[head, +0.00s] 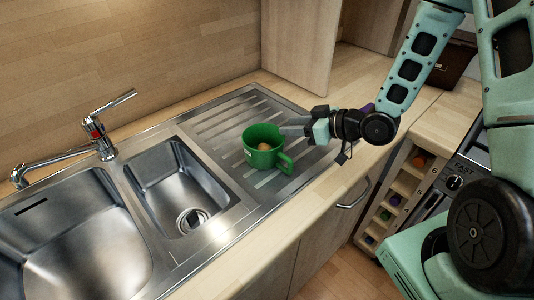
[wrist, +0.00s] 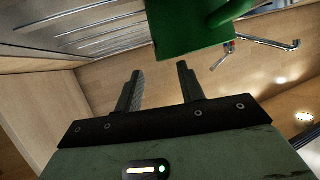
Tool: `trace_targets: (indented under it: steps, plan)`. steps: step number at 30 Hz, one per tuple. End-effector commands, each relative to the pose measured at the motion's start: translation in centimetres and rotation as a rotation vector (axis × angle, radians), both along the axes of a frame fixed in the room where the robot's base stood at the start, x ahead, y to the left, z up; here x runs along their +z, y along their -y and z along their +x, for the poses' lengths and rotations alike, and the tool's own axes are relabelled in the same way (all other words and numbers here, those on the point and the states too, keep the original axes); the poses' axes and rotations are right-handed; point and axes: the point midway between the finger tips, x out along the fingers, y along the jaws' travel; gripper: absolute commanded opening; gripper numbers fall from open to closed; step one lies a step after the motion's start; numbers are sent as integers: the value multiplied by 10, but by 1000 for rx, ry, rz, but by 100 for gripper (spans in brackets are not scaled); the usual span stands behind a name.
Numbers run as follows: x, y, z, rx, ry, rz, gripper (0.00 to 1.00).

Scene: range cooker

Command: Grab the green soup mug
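The green soup mug (head: 262,156) stands upright on the ribbed steel drainboard, its handle toward the right front. A round brownish thing (head: 264,147) shows inside it. My gripper (head: 288,129) is at the mug's right rear, with its fingers pointing left toward the rim. In the wrist view the mug (wrist: 190,28) fills the upper middle, ahead of the fingertips, with part of the handle at the upper right. The two fingers (wrist: 160,72) are apart with nothing between them. Whether a finger touches the mug cannot be told.
The drainboard (head: 215,127) is otherwise clear. Two sink basins (head: 180,185) and a faucet (head: 95,140) lie to the left. A wooden cabinet panel (head: 297,45) stands behind my gripper. A dark box (head: 455,62) sits at the back right.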

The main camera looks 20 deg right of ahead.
Motion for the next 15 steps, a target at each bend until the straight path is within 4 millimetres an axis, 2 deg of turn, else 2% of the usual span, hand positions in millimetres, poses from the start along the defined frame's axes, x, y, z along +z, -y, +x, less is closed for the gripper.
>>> trace_targets:
  steps: [8, 15]
  plan:
    - [-6, -13, 14, -1, -2, 1, 39]
    - [-17, -36, 36, 1, -1, 1, 39]
